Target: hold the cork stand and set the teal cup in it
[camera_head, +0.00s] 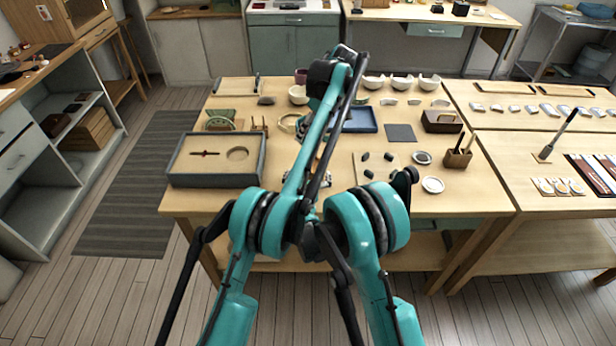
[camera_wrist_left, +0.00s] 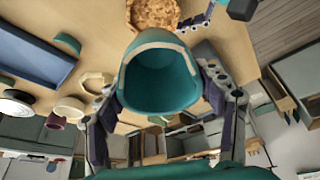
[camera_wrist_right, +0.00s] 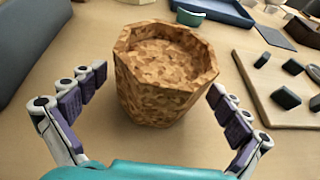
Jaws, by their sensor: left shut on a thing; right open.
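The teal cup (camera_wrist_left: 160,80) is in my left gripper (camera_wrist_left: 162,95), whose fingers are shut on its sides. Its open mouth and pale rim show in the left wrist view. The cork stand (camera_wrist_right: 163,85), a brown speckled faceted block with a round hollow, stands upright on the table in the right wrist view. My right gripper (camera_wrist_right: 157,82) is open, with one finger on each side of the stand and gaps to it. The stand also shows in the left wrist view (camera_wrist_left: 153,13), beyond the cup and apart from it. My arms hide the stand and cup in the head view.
A blue tray (camera_wrist_left: 32,47) and a small teal piece (camera_wrist_right: 190,17) lie beyond the stand. A board with dark pieces (camera_wrist_right: 285,98) is to its right, a grey-walled box (camera_head: 217,181) to its left. White bowls (camera_head: 400,82) stand at the table's back.

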